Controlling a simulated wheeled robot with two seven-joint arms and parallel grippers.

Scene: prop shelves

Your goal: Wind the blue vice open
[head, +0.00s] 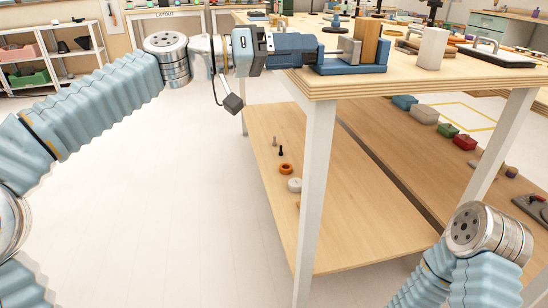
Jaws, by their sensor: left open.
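The blue vice (352,69) stands at the near left corner of the wooden table top. It has grey jaw faces, and an upright wooden block (369,40) stands at its jaws. My left gripper (312,48) reaches in level from the left, with its dark blue fingers at the left end of the vice. The gripper is open. The vice's handle is not clearly visible behind the fingers, and I cannot tell whether they touch it.
The table top (450,72) carries a pale cylinder (432,48), a dark tray (496,55) and many small things. The floor at left is clear.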

